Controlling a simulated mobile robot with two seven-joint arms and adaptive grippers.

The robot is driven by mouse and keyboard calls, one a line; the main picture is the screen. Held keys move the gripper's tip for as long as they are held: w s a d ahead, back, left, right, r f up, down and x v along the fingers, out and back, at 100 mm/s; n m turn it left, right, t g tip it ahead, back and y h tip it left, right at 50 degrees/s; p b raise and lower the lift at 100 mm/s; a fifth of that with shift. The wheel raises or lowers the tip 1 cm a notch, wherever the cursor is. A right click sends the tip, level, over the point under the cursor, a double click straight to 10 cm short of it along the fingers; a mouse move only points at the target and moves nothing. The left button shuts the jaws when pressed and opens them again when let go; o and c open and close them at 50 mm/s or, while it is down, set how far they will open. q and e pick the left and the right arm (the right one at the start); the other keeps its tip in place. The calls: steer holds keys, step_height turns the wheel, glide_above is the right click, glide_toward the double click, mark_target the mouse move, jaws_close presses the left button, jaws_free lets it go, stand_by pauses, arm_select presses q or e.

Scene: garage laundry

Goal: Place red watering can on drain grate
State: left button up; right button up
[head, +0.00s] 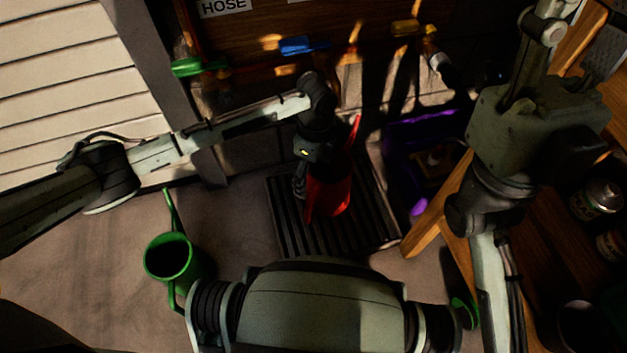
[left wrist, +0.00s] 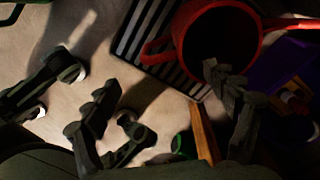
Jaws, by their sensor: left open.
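The red watering can (head: 328,197) stands on the dark slatted drain grate (head: 285,222), partly hidden by my left gripper in the head view. In the left wrist view, the can (left wrist: 184,38) shows its open top, with its handle to the left and its spout to the right. The grate (left wrist: 133,38) shows beneath and beside it. My left gripper (head: 311,180) is open beside and over the can. In the left wrist view, one finger of the gripper (left wrist: 160,82) overlaps the can's lower rim; I cannot tell whether it touches. My right gripper is out of view; only its arm shows.
A green watering can (head: 168,258) stands on the floor left of the grate. A purple crate (head: 425,118) and a wooden leg (head: 437,215) are close on the right. Tools hang at the back under the HOSE sign (head: 224,7). The floor left of the grate has free room.

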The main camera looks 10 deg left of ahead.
arm_select(q)
steer(key=shift+w+r+p, duration=0.1)
steer(key=shift+r+p, duration=0.2)
steer(key=shift+r, duration=1.4)
